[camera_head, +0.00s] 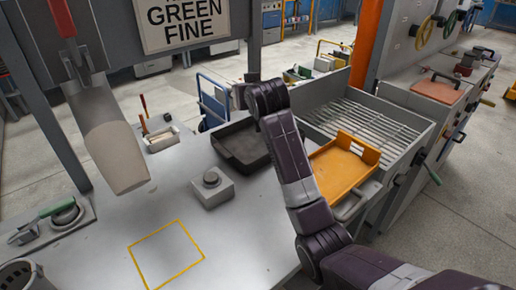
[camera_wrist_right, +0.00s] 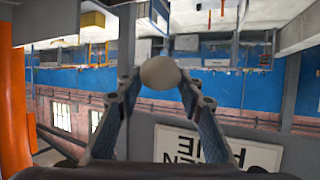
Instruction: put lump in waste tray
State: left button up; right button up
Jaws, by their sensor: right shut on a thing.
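A rounded grey-beige lump (camera_wrist_right: 160,72) sits between the fingertips of my right gripper (camera_wrist_right: 160,80) in the right wrist view. The gripper is shut on it and holds it in the air. In the head view my right arm reaches up across the bench, and its wrist hides the fingers and lump. A dark, shallow, open tray (camera_head: 232,150) lies on the bench left of my arm, partly covered by it. An orange tray (camera_head: 335,172) lies right of my arm. No label shows which one is the waste tray. My left gripper is out of view.
A grey button box (camera_head: 212,188) stands in front of the dark tray. A yellow square outline (camera_head: 142,270) marks bare bench. A large chute (camera_head: 112,145) hangs at left. A slatted metal bin (camera_head: 400,110) stands at right, and a small tool box (camera_head: 163,143) behind.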

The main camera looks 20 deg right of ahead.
aim_at(244, 150)
jog(key=shift+w+r, duration=0.25)
jog(key=shift+r, duration=0.25)
notch_tip(244, 150, down, 20)
jog(key=shift+r+p, duration=0.2)
jog(key=shift+p, duration=0.35)
jog(key=o, duration=1.2)
jog(key=v, duration=1.2)
jog(key=shift+d, duration=0.15)
